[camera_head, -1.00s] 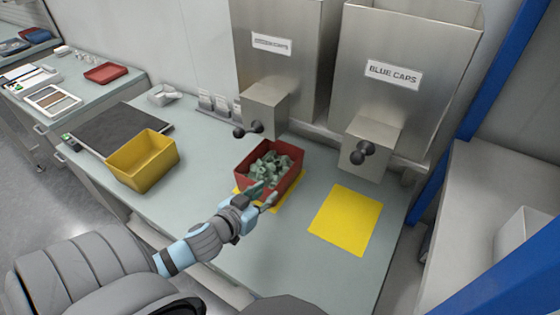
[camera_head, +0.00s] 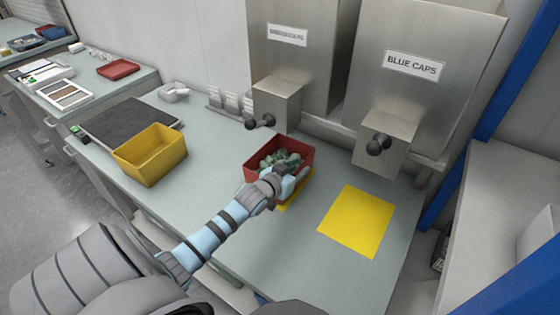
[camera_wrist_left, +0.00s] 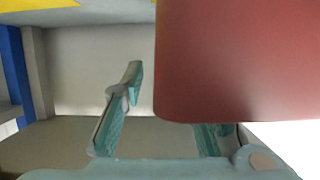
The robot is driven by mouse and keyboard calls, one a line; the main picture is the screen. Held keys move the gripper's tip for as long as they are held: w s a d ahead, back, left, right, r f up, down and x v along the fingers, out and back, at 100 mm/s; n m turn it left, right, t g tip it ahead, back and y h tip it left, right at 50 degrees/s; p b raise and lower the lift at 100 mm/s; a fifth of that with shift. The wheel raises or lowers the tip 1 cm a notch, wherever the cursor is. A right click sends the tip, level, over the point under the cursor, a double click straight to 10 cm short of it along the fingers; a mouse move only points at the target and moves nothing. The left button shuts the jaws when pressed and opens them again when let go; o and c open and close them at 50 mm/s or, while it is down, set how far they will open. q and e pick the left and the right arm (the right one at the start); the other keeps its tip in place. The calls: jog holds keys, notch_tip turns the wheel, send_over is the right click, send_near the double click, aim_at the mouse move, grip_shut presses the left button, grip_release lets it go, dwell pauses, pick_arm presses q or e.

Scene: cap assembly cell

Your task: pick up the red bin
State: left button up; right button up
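The red bin (camera_head: 252,171) stands on a yellow mat under the left dispenser and holds several grey-green caps (camera_head: 278,160). My left gripper (camera_head: 288,182) is at the bin's near side, by its rim, and covers part of the near wall. In the left wrist view a red bin wall (camera_wrist_left: 235,60) fills the upper right, close to the lens. The open fingers (camera_wrist_left: 165,115) show apart there, and the wall hides part of the right one. I cannot tell whether a finger touches the bin. My right gripper is out of view.
A yellow bin (camera_head: 150,160) stands at the left beside a dark panel (camera_head: 130,120). A bare yellow mat (camera_head: 357,222) lies at the right under the blue caps dispenser (camera_head: 420,75). Dispenser knobs (camera_head: 262,122) are close behind the red bin. The table's front middle is clear.

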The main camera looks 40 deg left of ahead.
pick_arm(q)
grip_shut()
jog(key=shift+r, duration=0.1)
dwell(0.4)
